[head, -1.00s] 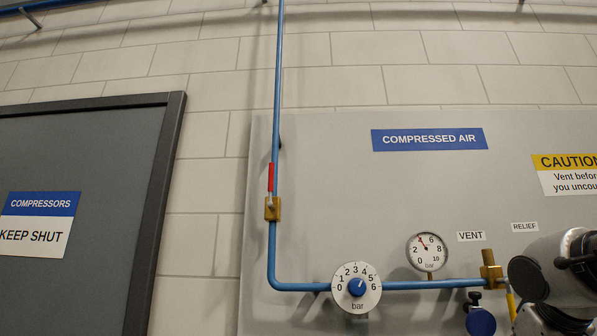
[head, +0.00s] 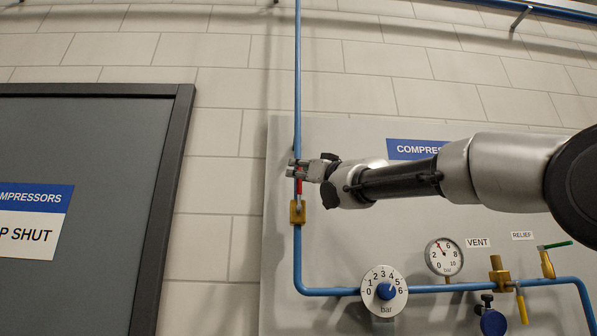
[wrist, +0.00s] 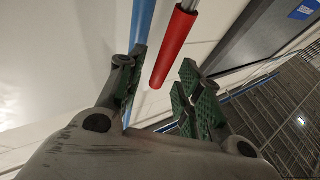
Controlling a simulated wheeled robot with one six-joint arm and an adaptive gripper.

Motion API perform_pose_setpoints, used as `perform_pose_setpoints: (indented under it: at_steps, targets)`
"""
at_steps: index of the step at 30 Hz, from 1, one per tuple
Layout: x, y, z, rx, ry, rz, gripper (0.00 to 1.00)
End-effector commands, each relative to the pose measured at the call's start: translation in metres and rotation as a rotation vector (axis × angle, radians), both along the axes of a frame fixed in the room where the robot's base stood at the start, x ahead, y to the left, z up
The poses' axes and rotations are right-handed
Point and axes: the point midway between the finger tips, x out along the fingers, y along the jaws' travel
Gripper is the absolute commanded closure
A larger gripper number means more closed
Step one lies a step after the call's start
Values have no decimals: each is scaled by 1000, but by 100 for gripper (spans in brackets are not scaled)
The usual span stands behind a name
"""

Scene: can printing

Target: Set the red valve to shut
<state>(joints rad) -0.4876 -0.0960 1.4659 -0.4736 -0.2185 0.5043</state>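The red valve handle (head: 299,187) sits on a brass body (head: 298,212) in the vertical blue pipe. The handle points up, in line with the pipe. My gripper (head: 297,169) is at the upper part of the handle, reaching in from the right. In the wrist view my gripper (wrist: 164,82) is open, with green-padded fingers apart. The red handle (wrist: 174,45) shows between and beyond the fingers, with no clear contact. The blue pipe (wrist: 142,22) runs beside it, near the left finger. The brass body is out of the wrist view.
A regulator dial (head: 384,291), a pressure gauge (head: 444,257), a yellow vent handle (head: 521,307) and a green relief handle (head: 558,244) lie lower right on the grey panel. A dark door (head: 90,140) stands left. My arm partly covers the blue sign (head: 415,149).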

Motion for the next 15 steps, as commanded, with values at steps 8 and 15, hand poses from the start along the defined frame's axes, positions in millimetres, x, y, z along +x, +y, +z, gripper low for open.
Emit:
perform_pose_setpoints:
  at_steps: [8, 15]
  targets:
    - [12, 8, 6, 0, 1, -1, 65]
    - [12, 7, 5, 0, 1, -2, 79]
